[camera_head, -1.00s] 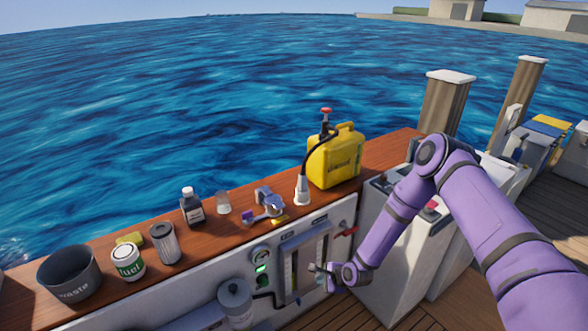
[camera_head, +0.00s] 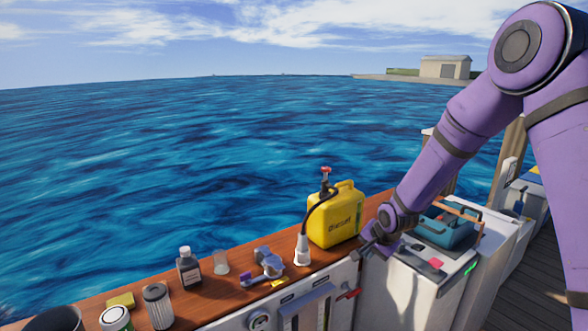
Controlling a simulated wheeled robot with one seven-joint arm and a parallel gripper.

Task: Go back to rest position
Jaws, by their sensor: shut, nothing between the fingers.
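My gripper (camera_head: 366,248) is at the lower right, beside the yellow diesel can and over the gap between the wooden ledge and the white cabinet. It is shut and holds nothing. My purple arm reaches down to it from the upper right. The yellow can (camera_head: 336,216) stands on the wooden ledge (camera_head: 232,299) with a red-topped pump and a dark hose running into a white nozzle piece (camera_head: 302,251).
On the ledge stand a dark bottle (camera_head: 189,268), a clear cup (camera_head: 221,263), a purple-grey clamp-like tool (camera_head: 267,262), a filter cylinder (camera_head: 158,306) and a fuel tin (camera_head: 116,319). A blue toolbox (camera_head: 446,228) sits on the white cabinet (camera_head: 400,293). Water lies behind.

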